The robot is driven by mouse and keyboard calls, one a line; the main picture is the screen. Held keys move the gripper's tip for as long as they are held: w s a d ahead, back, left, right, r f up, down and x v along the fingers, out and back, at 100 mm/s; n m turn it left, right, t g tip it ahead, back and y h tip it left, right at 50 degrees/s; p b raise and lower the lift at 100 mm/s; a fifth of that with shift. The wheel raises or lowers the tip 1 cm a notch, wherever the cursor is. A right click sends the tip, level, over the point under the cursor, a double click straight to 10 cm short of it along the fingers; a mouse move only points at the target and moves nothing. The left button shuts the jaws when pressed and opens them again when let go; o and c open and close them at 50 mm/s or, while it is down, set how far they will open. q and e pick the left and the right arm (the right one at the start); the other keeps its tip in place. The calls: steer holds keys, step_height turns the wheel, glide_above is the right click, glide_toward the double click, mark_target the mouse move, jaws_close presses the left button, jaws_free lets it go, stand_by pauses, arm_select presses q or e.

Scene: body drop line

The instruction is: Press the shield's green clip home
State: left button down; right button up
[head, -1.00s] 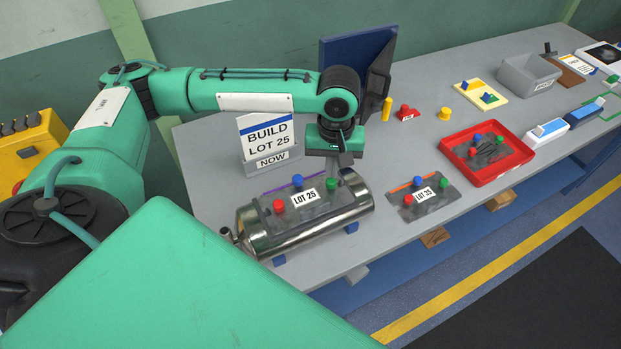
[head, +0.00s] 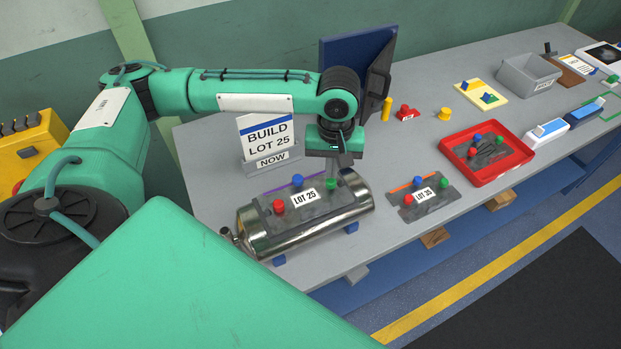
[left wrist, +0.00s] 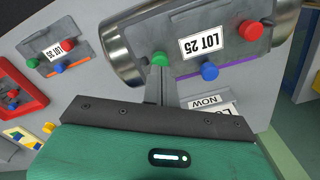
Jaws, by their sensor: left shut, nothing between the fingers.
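The shield labelled LOT 25 (head: 322,207) is a grey plate lying on a shiny metal cylinder (head: 280,240). It carries a red clip (head: 279,206), a blue clip (head: 297,180) and a green clip (head: 331,185). In the left wrist view the green clip (left wrist: 159,59) shows just beyond my fingertips. My left gripper (head: 333,174) is shut and empty, pointing down at the green clip from above. Its fingers (left wrist: 160,78) partly cover the clip in the head view. I cannot tell whether they touch it. My right gripper is not in view.
A second shield labelled LOT 35 (head: 408,212) lies to the right on the bench. A red tray (head: 508,172) holds another shield. The BUILD LOT 25 sign (head: 266,136) stands behind the cylinder. A dark blue panel (head: 350,55) stands behind my gripper.

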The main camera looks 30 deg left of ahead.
arm_select(q)
steer(key=shift+f, duration=1.1)
steer(key=shift+p, duration=0.3)
steer(key=shift+p, duration=0.45)
stand_by(0.6)
steer(key=c, duration=1.5)
jaws_free()
